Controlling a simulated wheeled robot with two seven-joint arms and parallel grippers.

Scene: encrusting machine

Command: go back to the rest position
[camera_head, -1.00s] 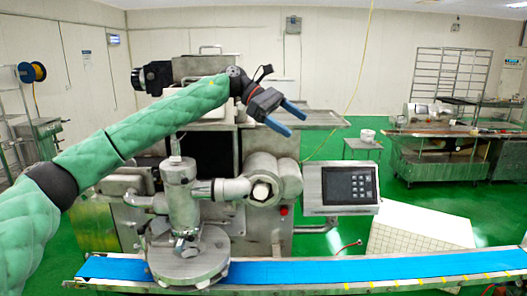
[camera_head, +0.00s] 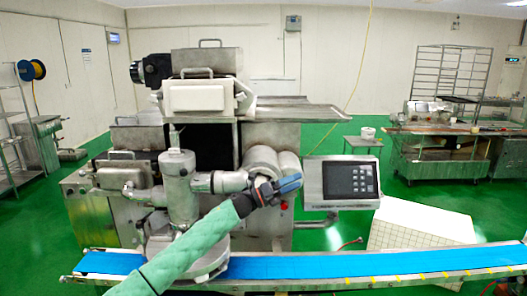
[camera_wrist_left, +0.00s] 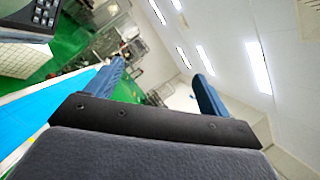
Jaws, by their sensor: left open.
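My left gripper (camera_head: 290,184) is in front of the encrusting machine (camera_head: 207,97), by its round drum and to the left of the control panel. In the left wrist view its two blue fingers (camera_wrist_left: 158,80) are apart with nothing between them. My green-sleeved left arm comes up from the bottom of the head view and hides part of the machine's round base and of the belt. My right gripper does not show.
A blue conveyor belt (camera_head: 350,268) runs along the front below my arm. The control panel (camera_head: 350,182) stands close right of my gripper. A white box (camera_head: 420,224) is beyond the belt at right. Metal carts (camera_head: 435,155) stand farther back.

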